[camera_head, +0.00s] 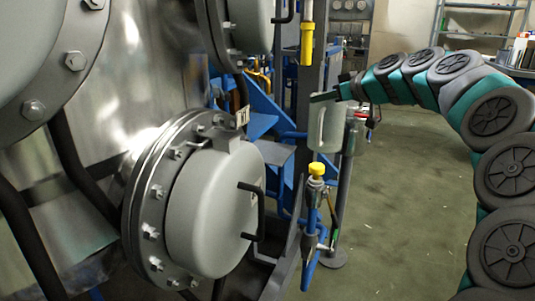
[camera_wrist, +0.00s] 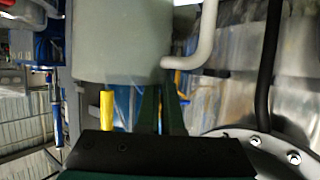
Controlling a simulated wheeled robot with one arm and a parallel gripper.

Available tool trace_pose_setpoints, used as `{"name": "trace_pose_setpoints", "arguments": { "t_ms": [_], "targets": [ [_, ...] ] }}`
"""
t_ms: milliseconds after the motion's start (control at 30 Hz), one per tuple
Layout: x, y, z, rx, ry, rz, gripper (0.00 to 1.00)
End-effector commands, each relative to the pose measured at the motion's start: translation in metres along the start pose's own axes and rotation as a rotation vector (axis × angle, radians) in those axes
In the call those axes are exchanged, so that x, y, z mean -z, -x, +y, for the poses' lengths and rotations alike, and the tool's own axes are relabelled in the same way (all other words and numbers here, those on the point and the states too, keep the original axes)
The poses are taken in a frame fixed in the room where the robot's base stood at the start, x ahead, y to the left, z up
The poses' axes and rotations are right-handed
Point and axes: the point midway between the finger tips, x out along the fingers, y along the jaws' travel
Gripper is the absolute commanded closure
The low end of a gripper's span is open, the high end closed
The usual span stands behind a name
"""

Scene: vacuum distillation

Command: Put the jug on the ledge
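The jug (camera_head: 326,130) is pale and translucent. In the head view it hangs upright above the floor, right of the blue frame. In the wrist view the jug (camera_wrist: 118,42) fills the upper middle, with its pale handle (camera_wrist: 203,50) to the right. My gripper (camera_head: 324,97) has dark green fingers that reach in from the right across the jug's top. In the wrist view my gripper (camera_wrist: 161,95) has its fingers close together against the jug; their tips are hidden by it. It looks shut on the jug. A flat blue-grey ledge (camera_head: 272,154) shows left of the jug.
A large round flanged hatch (camera_head: 215,215) with black handles stands left of the ledge. A yellow-capped valve (camera_head: 317,170) rises below the jug, and a yellow-ended pipe (camera_head: 307,45) hangs above. A metal post stands close behind. Open floor (camera_head: 410,210) lies to the right.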

Motion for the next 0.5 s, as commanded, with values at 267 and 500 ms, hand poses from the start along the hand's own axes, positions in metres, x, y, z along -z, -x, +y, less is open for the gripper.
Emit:
{"name": "trace_pose_setpoints", "arguments": {
  "t_ms": [267,500],
  "targets": [
    [-0.026,-0.012,-0.002,0.002,0.001,0.000,1.00],
    [-0.017,-0.044,-0.020,0.001,0.004,-0.003,1.00]
  ]
}}
